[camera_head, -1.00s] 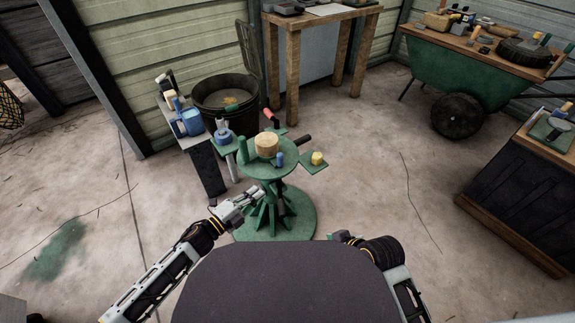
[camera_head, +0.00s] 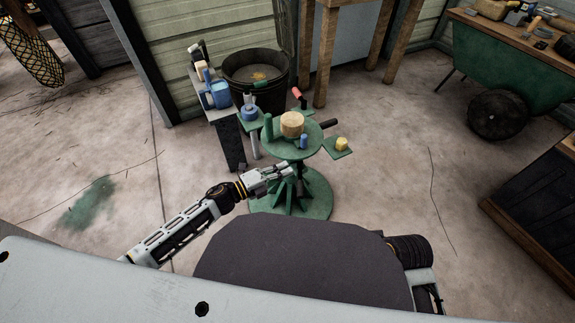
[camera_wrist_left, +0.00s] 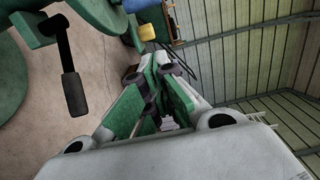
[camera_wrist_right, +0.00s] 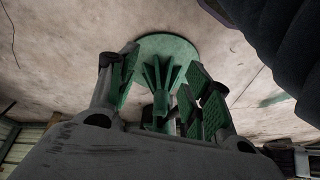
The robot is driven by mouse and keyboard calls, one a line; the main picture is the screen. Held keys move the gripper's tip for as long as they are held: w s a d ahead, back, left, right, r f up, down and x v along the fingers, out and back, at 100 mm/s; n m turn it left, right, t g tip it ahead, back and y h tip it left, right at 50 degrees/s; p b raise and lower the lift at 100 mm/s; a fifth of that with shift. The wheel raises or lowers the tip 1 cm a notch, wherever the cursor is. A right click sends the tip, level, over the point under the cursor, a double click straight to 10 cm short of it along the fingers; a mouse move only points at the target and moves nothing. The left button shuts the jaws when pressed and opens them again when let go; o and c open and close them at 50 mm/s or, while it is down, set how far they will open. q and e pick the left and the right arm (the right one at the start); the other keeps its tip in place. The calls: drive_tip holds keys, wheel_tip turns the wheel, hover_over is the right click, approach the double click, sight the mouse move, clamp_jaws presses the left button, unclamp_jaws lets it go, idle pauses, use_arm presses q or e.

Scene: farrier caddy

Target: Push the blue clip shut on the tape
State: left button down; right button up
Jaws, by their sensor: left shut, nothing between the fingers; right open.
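A blue ring-shaped item (camera_head: 249,113), perhaps the tape, sits with a grey upright part on a small green side tray left of the green round stand (camera_head: 307,153). I cannot make out the blue clip with certainty; a small blue upright piece (camera_head: 303,142) is at the front of the stand top. My left gripper (camera_head: 287,172) is shut and empty, below the front edge of the stand top. It also shows in the left wrist view (camera_wrist_left: 164,66). My right gripper (camera_wrist_right: 163,82) is open and empty, facing the stand's foot; in the head view it is hidden.
A tan round block (camera_head: 292,124) is on the stand top. A yellow piece (camera_head: 342,144) is on a right side tray. A dark handle (camera_wrist_left: 74,95) juts out in the left wrist view. A black bucket (camera_head: 286,84) stands behind.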

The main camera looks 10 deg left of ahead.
sight(304, 141)
use_arm(q)
drive_tip(key=w+d+b, duration=0.3)
drive_tip(key=w+d, duration=0.2)
drive_tip(key=w, duration=0.4)
drive_tip(key=shift+w+d, duration=0.25)
drive_tip(key=shift+d, duration=0.05)
use_arm(e)
wheel_tip(304, 141, down, 8)
drive_tip(key=a+t+y, duration=0.1)
drive_tip(key=a, duration=0.1)
drive_tip(key=shift+w+r, duration=0.25)
drive_tip(key=shift+w, duration=0.2)
drive_tip(key=shift+r, duration=0.1)
